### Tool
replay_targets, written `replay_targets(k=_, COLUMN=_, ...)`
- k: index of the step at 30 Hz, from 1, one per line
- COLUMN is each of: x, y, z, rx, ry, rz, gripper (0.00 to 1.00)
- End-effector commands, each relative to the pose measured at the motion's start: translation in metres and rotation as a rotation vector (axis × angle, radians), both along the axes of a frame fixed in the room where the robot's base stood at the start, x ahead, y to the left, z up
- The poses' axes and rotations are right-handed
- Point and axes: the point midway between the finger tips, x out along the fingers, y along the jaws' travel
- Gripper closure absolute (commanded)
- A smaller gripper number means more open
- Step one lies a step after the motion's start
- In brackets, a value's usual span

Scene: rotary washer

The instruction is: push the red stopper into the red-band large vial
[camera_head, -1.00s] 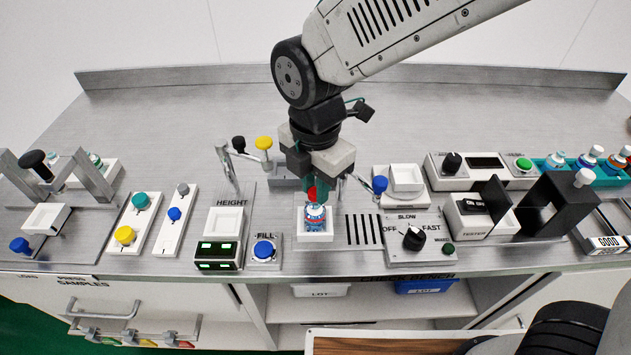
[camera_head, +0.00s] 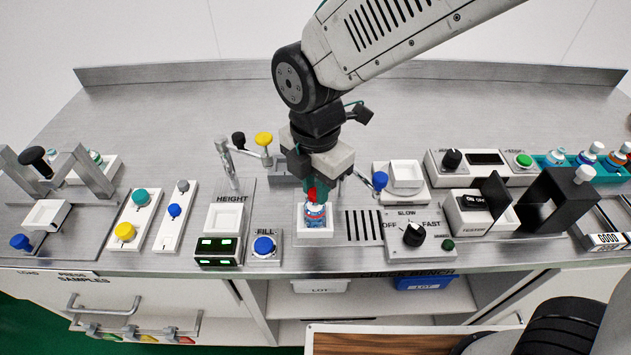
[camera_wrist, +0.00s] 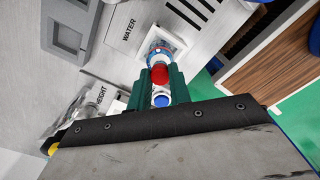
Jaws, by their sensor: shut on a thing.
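The red stopper (camera_wrist: 160,74) is between the green fingers of my gripper (camera_wrist: 158,88) in the wrist view. In the head view the stopper (camera_head: 312,194) shows at the fingertips of my gripper (camera_head: 318,190). The vial (camera_head: 315,216), with blue and red bands, stands in a white square holder (camera_head: 316,238) directly below. In the wrist view the vial (camera_wrist: 160,53) shows just past the stopper. The stopper is at the vial's mouth; whether it is seated inside cannot be told. A blue-topped thing (camera_wrist: 161,100) shows between the fingers nearer the wrist.
A slotted drain (camera_head: 362,227) and a SLOW/FAST dial box (camera_head: 414,236) stand to the right. A blue FILL button (camera_head: 264,246) and the HEIGHT unit (camera_head: 218,250) stand to the left. Levers with yellow (camera_head: 264,139) and blue (camera_head: 379,180) knobs flank my gripper.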

Motion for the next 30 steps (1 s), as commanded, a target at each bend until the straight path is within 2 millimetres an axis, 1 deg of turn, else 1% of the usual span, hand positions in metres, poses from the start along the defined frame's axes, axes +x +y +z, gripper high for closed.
replay_targets(k=26, x=0.0001, y=0.0001, z=-0.0034, rx=0.0, ry=0.0, rz=0.0, gripper=1.0)
replay_targets(k=27, x=0.0001, y=0.0001, z=-0.0034, rx=0.0, ry=0.0, rz=0.0, gripper=0.78)
replay_targets(k=29, x=0.0001, y=0.0001, z=-0.0034, rx=0.0, ry=0.0, rz=0.0, gripper=0.61)
replay_targets(k=30, x=0.0001, y=0.0001, z=-0.0034, rx=0.0, ry=0.0, rz=0.0, gripper=0.55)
